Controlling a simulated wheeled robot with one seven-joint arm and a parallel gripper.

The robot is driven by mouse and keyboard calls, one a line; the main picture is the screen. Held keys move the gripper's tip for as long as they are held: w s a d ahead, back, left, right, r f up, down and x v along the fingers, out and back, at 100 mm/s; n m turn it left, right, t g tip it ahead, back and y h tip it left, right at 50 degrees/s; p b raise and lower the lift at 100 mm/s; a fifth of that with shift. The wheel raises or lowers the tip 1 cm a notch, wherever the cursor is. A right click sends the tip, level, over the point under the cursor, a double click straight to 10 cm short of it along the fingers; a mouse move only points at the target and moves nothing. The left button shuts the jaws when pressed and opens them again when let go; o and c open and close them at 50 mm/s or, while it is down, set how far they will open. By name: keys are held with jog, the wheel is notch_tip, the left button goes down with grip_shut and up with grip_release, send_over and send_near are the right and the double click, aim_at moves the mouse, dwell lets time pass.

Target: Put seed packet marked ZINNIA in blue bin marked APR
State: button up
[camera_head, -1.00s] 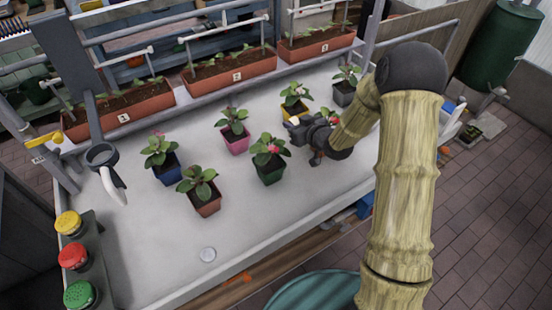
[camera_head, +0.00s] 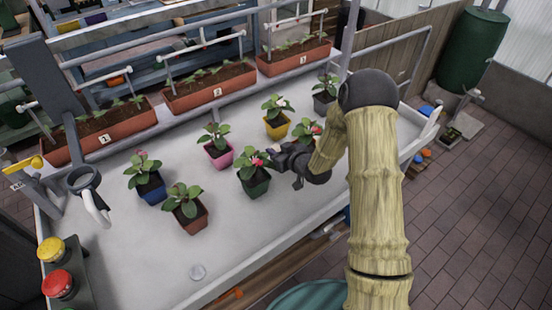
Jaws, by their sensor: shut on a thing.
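My gripper (camera_head: 288,164) is over the white table, just right of the plant in the green pot (camera_head: 258,188). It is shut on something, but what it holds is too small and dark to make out. I cannot identify a seed packet marked ZINNIA. No blue bin marked APR can be made out. A blue patch (camera_head: 347,215) shows below the table's front edge, mostly hidden by my arm.
Several potted plants stand on the white table (camera_head: 130,262), among them a blue pot (camera_head: 152,190), a terracotta pot (camera_head: 192,220) and a yellow pot (camera_head: 277,128). Planter boxes (camera_head: 210,93) line the back.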

jog(key=shift+f, duration=1.9)
jog(key=shift+f, duration=0.2)
jog(key=o, duration=1)
jog(key=shift+c, duration=0.2)
jog(key=shift+r, duration=0.2)
